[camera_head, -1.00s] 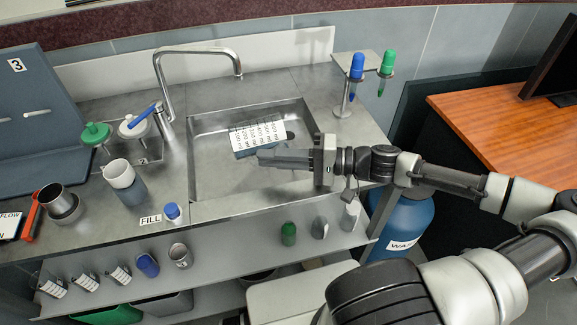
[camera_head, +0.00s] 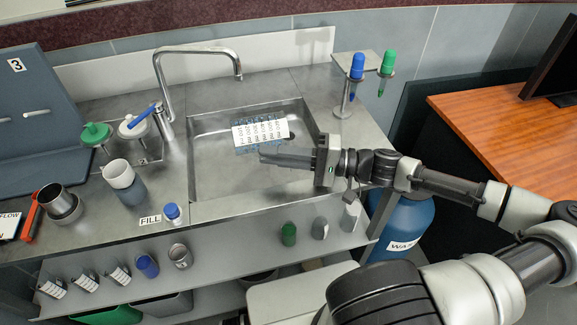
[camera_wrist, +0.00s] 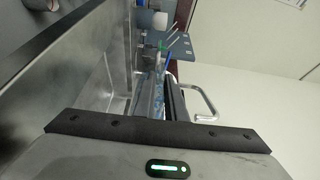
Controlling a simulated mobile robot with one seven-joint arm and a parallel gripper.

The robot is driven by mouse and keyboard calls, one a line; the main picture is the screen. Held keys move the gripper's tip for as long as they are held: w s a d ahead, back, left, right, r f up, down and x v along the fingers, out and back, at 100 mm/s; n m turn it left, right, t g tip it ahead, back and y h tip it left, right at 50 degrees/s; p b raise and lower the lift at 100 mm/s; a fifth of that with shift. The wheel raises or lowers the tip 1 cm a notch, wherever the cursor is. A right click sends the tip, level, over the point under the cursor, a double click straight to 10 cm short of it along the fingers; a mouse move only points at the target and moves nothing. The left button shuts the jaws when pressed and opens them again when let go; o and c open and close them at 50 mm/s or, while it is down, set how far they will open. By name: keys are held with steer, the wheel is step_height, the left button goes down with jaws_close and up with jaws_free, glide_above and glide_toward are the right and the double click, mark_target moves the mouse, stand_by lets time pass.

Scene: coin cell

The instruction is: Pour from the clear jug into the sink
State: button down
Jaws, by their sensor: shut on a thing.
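The clear jug (camera_head: 262,131) is over the sink basin (camera_head: 215,180), lying strongly tilted with its white printed scale facing up. Blue shows along its edges. My gripper (camera_head: 262,156) reaches in from the right and is shut on the jug, its fingers along the near side. I cannot make out any falling stream. In the wrist view, the gripper's dark pad edge (camera_wrist: 160,132) crosses the picture, and a narrow bluish strip beyond it may be the jug; its mouth cannot be seen.
The faucet (camera_head: 168,85) arches behind the basin. A stand with a blue and a green dropper (camera_head: 357,66) is at the back right. A white-rimmed cup (camera_head: 120,178) and lidded bottles (camera_head: 97,135) stand on the left counter. A blue waste drum (camera_head: 405,230) sits below, right.

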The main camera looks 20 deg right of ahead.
mark_target(257, 163)
steer(key=shift+r, duration=0.1)
steer(key=shift+a+f+h, duration=0.2)
steer(key=shift+f+h, duration=0.05)
steer(key=shift+h, duration=0.15)
steer(key=h+p, duration=0.1)
steer(key=p, duration=0.1)
steer(key=a+n+g+h+p, duration=0.1)
steer(key=p, duration=0.1)
steer(key=shift+s+a+r, duration=0.15)
steer(key=shift+a+r, duration=0.1)
steer(key=shift+a, duration=0.05)
steer(key=shift+a+f+n+g+h+p, duration=0.2)
steer(key=shift+a+f+n+h+p, duration=0.3)
steer(key=shift+h+p, duration=0.85)
steer(key=shift+a+f+n+g+h+p, duration=0.2)
steer(key=shift+a+f+n+h+p, duration=0.25)
steer(key=shift+h+p, duration=0.95)
steer(key=shift+a+f+n+g+h+p, duration=0.3)
steer(key=shift+a+h+p, duration=0.35)
steer(key=shift+h+p, duration=0.7)
steer(key=shift+a+r+n+h, duration=0.2)
steer(key=shift+a+h, duration=0.45)
steer(key=shift+h, duration=0.45)
steer(key=shift+a+r+n+h, duration=0.15)
steer(key=shift+a+h, duration=0.45)
steer(key=shift+h, duration=0.5)
